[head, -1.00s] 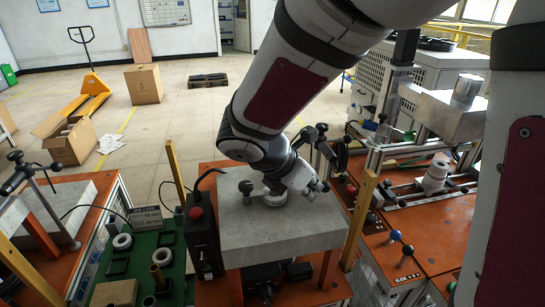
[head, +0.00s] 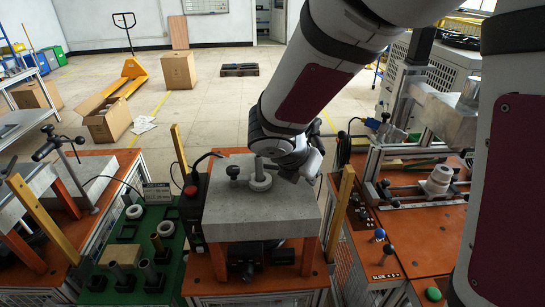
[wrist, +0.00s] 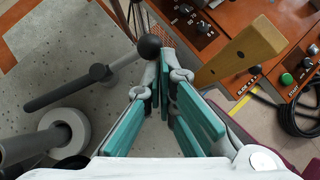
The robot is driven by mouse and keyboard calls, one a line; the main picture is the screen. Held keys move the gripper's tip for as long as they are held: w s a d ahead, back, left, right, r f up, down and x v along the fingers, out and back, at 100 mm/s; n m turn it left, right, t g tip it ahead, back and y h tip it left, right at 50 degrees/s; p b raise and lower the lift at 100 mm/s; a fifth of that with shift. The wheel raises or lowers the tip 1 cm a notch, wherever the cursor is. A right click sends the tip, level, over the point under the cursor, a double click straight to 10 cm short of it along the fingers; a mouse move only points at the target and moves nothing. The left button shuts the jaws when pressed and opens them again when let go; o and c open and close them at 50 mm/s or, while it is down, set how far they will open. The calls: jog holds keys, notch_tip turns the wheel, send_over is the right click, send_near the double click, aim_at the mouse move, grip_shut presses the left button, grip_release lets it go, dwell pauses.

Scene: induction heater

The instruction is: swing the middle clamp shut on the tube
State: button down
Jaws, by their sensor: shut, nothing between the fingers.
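The middle fixture is a grey block (head: 258,210) on orange legs. The grey tube (head: 259,167) stands upright on it with a white ring (head: 261,183) around its base. In the wrist view the tube (wrist: 18,146) and the ring (wrist: 66,125) are at lower left. A dark clamp bar (wrist: 62,91) with a black ball end (wrist: 149,46) crosses above the grey surface, apart from the tube in the picture. My gripper (head: 313,168) is right of the tube, fingers shut and empty. In the wrist view its fingertips (wrist: 163,62) are close to the ball; contact is unclear. In the head view my gripper hides most of the clamp.
A dark knob (head: 233,173) stands on the block left of the tube. A yellow post (head: 341,212) rises at the block's right, near my gripper; another post (head: 179,150) is at left. A control box (head: 192,205) stands left of the block.

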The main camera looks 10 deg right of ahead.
jog(key=shift+w+d, duration=0.35)
jog(key=shift+d, duration=0.2)
dwell(0.6)
